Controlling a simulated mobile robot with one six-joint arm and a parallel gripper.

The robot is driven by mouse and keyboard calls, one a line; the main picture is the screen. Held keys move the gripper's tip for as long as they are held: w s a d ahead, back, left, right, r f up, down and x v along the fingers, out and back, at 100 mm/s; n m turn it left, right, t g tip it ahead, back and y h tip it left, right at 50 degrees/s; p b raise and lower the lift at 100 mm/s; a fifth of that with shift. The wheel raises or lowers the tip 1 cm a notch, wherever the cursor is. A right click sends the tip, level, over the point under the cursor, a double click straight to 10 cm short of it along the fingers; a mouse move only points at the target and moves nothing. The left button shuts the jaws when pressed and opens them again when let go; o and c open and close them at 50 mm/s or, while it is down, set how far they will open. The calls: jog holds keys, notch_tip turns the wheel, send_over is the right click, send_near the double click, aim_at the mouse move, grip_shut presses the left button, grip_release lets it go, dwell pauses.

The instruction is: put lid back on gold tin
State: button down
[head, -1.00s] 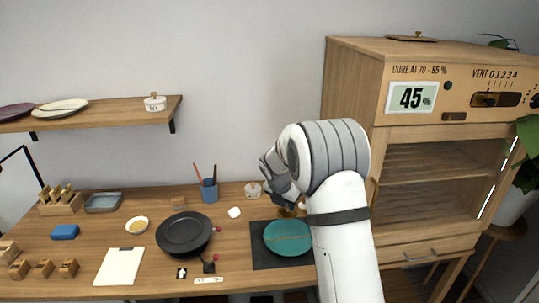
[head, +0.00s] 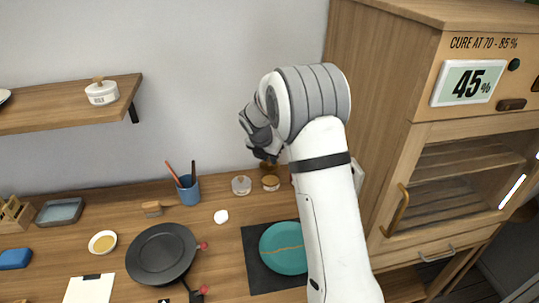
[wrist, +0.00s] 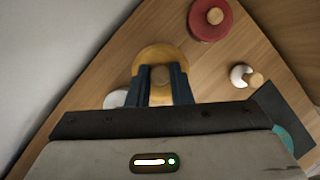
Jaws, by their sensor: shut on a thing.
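My gripper (wrist: 162,75) is shut on the wooden knob of the gold lid (wrist: 155,54), with a dark finger on each side of the knob. In the head view the gripper (head: 266,157) hangs near the wall, and a small amber part of the lid (head: 267,167) shows below it. The gold tin (head: 270,183) stands on the table just below, close to the lid; I cannot tell whether they touch. In the wrist view the lid hides whatever is directly beneath it.
A white lidded jar (head: 241,186) stands just left of the tin. A red lidded tin (wrist: 211,19) is nearby in the wrist view. A teal plate (head: 283,248) lies on a dark mat in front. The wooden cabinet (head: 385,120) rises at the right.

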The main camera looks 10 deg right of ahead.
aim_at(269, 166)
notch_tip(269, 166, down, 4)
jog(key=b, duration=0.3)
jog(key=shift+d+f+b, duration=0.1)
jog(key=shift+b, duration=0.2)
jog(key=shift+f, duration=0.85)
jog(key=shift+r+p, duration=0.1)
jog(key=shift+p, duration=0.25)
dwell(0.5)
jog(key=shift+f+p, duration=0.2)
jog(key=shift+p, duration=0.15)
dwell(1.5)
jog(key=c, duration=1.2)
grip_release()
jog(key=shift+c, duration=0.2)
jog(key=shift+o, duration=0.6)
jog(key=o, duration=0.4)
